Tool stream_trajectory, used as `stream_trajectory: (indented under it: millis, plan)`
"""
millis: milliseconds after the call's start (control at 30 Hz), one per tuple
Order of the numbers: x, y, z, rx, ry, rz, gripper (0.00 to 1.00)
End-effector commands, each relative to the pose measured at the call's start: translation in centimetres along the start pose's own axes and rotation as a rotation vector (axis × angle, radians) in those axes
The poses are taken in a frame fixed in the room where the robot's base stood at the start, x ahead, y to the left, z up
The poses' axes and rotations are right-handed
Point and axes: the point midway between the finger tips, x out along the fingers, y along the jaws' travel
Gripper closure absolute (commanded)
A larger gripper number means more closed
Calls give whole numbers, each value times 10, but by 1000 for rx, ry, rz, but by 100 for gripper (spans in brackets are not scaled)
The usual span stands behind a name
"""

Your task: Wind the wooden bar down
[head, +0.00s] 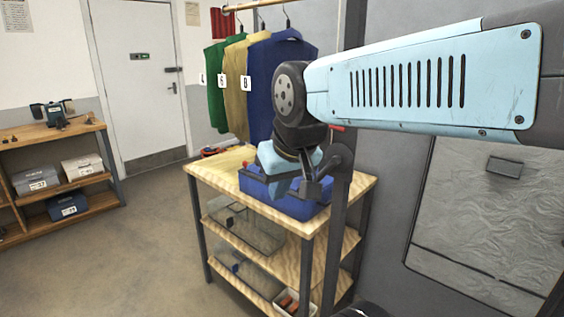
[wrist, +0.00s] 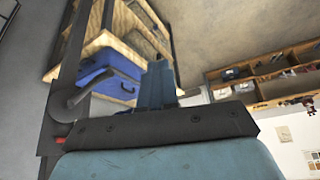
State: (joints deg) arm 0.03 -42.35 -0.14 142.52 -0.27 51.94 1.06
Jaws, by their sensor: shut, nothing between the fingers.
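The crank-like part also shows left of my fingers in the wrist view (wrist: 82,92). My gripper (head: 308,190) is shut and empty, in front of the blue case.
A wooden shelf unit (head: 205,174) bears a blue case (head: 296,207) on top and clear bins (head: 240,228) below. A workbench with boxes (head: 60,131) stands at the left, near a white door (head: 140,75). The floor (head: 140,240) between is clear.

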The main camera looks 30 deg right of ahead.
Motion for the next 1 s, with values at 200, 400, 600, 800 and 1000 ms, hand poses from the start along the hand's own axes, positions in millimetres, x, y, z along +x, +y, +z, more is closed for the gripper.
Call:
stream_trajectory:
  millis: [200, 400, 600, 800, 1000]
  plan:
    - [-2, 14, -42, 171, -59, 41, 100]
    - [2, 42, -100, 415, -128, 122, 100]
    - [16, 75, -154, 660, -176, 231, 100]
    - [36, 110, -202, 893, -200, 359, 100]
    - [52, 135, -232, 1052, -200, 459, 100]
